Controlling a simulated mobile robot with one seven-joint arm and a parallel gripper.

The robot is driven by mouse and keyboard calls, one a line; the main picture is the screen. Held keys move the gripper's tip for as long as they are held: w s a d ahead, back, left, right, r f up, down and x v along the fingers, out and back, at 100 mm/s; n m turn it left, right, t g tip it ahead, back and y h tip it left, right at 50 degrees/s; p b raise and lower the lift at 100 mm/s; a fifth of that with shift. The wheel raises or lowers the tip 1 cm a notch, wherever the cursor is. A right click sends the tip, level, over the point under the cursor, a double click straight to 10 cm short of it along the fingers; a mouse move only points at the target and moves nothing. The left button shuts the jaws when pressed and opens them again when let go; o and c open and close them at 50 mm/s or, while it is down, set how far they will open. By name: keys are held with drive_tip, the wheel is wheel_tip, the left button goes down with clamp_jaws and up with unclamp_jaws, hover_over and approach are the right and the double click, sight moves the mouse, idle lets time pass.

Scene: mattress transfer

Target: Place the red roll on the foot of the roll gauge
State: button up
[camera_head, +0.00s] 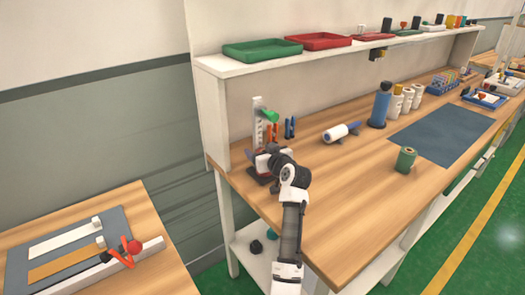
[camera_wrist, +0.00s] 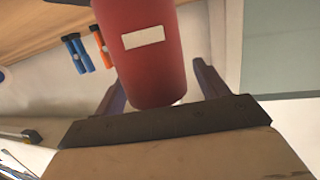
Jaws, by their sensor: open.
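The red roll (camera_wrist: 152,70), with a white label, fills the space between the two fingers of my gripper (camera_wrist: 158,80) in the wrist view. My gripper is open around it; whether a finger touches it is hard to tell. In the head view my gripper (camera_head: 264,162) is at the left end of the bench, just in front of the roll gauge (camera_head: 257,125), a white marked post with a green arm at its top. The gauge's foot is mostly hidden behind my gripper. A small dark red patch shows there, too small to make out.
Orange and blue tools (camera_head: 290,127) hang right of the gauge. A white roll with blue ends (camera_head: 341,132) lies on the bench. A green roll (camera_head: 405,160) stands near the blue mat (camera_head: 441,135). A shelf (camera_head: 235,66) with trays runs above. The bench front is clear.

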drive_tip(key=shift+d, duration=0.1)
drive_tip(key=b+v, duration=0.3)
drive_tip(key=v, duration=0.9)
drive_tip(key=shift+b, duration=0.4)
